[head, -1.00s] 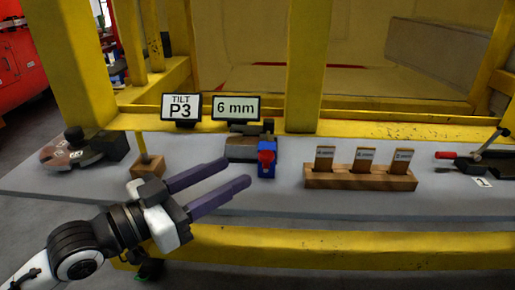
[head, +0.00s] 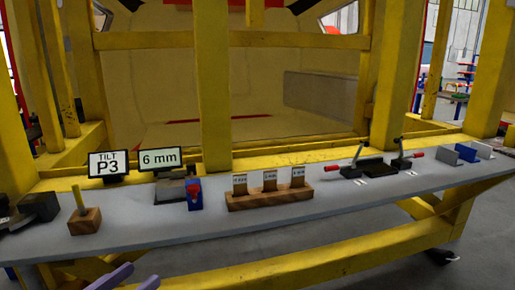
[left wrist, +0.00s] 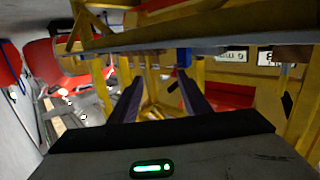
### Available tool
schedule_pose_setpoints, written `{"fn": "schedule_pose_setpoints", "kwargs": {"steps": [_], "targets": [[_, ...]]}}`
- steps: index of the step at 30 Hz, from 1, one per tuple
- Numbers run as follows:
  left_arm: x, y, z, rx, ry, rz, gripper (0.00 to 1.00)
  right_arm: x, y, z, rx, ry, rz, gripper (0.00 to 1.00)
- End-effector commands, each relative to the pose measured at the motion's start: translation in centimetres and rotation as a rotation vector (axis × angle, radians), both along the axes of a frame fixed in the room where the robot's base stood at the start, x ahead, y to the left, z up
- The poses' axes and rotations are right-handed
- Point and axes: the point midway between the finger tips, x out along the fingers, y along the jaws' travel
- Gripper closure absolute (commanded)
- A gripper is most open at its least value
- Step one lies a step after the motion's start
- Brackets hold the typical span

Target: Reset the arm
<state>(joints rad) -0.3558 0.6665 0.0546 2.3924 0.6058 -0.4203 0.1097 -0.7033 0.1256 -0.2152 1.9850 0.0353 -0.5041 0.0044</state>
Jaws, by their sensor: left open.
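My left gripper (head: 138,274) shows only as two purple fingertips at the bottom edge of the head view, in front of and below the grey bench (head: 330,204). The rest of that arm is out of the picture. In the left wrist view its two dark fingers (left wrist: 160,90) stand well apart with nothing between them, so it is open and empty. That view is turned upside down, with the bench edge across the top. My right gripper is in neither view.
The bench holds a wooden block with a peg (head: 84,220), a blue vise-like device (head: 194,194), a wooden rack with several labelled strips (head: 270,199), toggle clamps (head: 357,165) and blue-grey bins (head: 458,154).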

Motion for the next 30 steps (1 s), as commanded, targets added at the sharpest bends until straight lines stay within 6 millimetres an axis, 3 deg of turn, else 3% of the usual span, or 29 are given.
{"fn": "schedule_pose_setpoints", "kwargs": {"steps": [4,8,11,15,18,21,24,30], "targets": [[-0.2,0.6,-4.8,0.009,0.084,0.051,0.57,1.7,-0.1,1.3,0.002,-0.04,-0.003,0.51],[-1.1,0.9,-9.7,0.029,0.17,0.095,0.57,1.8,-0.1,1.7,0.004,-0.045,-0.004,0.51],[-2.5,0.7,-14.5,0.048,0.258,0.128,0.57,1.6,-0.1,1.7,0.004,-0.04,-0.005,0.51],[-6.7,-0.9,-22.9,0.093,0.425,0.167,0.57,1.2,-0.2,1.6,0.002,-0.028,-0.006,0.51],[-10.4,-2.8,-27.9,0.129,0.533,0.173,0.57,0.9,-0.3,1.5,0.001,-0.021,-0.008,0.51],[-13.3,-4.4,-31.1,0.158,0.608,0.169,0.57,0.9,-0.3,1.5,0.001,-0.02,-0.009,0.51],[-15.2,-5.6,-32.8,0.177,0.652,0.162,0.57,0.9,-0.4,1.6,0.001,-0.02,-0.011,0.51],[-16.1,-6.1,-33.6,0.188,0.672,0.157,0.57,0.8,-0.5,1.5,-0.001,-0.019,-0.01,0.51]]}}
